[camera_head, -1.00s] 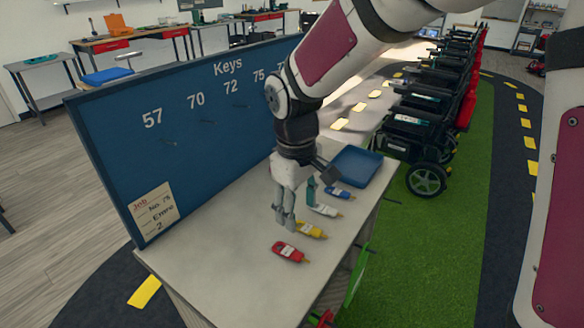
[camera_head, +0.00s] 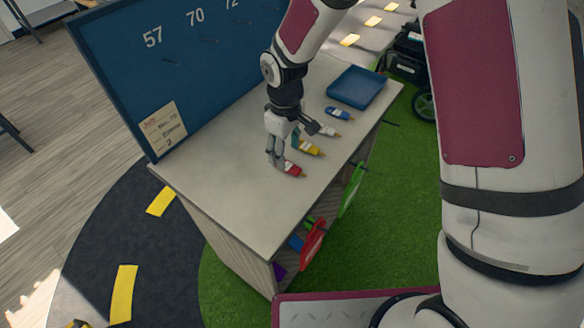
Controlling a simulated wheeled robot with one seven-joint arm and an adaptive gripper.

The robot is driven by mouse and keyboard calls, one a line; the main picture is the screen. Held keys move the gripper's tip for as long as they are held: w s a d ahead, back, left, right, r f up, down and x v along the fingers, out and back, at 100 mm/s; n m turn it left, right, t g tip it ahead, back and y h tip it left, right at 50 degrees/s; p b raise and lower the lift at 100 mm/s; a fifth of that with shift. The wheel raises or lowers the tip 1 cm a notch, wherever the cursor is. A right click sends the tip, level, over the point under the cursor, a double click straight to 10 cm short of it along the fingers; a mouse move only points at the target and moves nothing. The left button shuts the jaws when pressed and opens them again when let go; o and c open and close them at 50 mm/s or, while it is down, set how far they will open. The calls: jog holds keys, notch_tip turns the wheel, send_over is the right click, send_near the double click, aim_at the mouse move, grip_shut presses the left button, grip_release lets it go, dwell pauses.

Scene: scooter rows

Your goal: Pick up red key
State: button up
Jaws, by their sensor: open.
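The red key (camera_head: 294,170) lies on the pale table top (camera_head: 235,190), nearest the front of a row of keys. My gripper (camera_head: 276,162) points down just to the left of the red key, with its fingertips close to the key's left end. The fingers are open, and I see nothing held between them. Part of the key's left end is hidden by a finger. I cannot tell whether the finger touches the key.
The yellow key (camera_head: 312,151), white key (camera_head: 331,132) and blue key (camera_head: 338,114) lie behind the red one. A blue tray (camera_head: 357,87) sits at the far end. The blue key board (camera_head: 140,80) stands along the left edge. The near table top is clear.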

aim_at(289, 168)
jog(key=shift+d+f+p, duration=0.2)
jog(key=shift+f+p, duration=0.15)
jog(key=shift+f, duration=1)
jog(key=shift+d+f+p, duration=0.2)
jog(key=shift+f+p, duration=0.15)
jog(key=shift+f, duration=0.95)
jog(key=c, duration=0.9)
